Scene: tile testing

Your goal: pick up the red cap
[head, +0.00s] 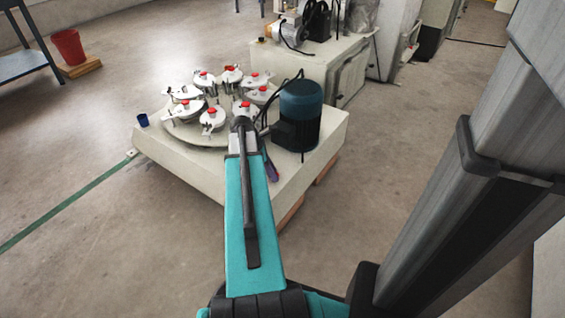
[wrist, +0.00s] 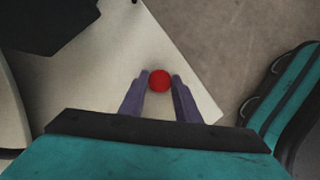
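The red cap (wrist: 159,80) shows in the wrist view as a small round red thing between the two purple-grey fingertips of my gripper (wrist: 160,77). Both fingers meet its sides with no clear gap, so my gripper looks shut on it. The pale table top (wrist: 90,95) lies behind the cap; I cannot tell how high the cap is above it. In the head view my gripper (head: 269,170) shows only in part, over the front of the pale table, and my arm hides the held cap.
A turntable with several red-topped metal holders (head: 212,117) stands on the pale table (head: 180,166). A dark blue motor (head: 301,112) stands close to my arm on its right. A small blue cup (head: 143,120) sits at the left corner.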

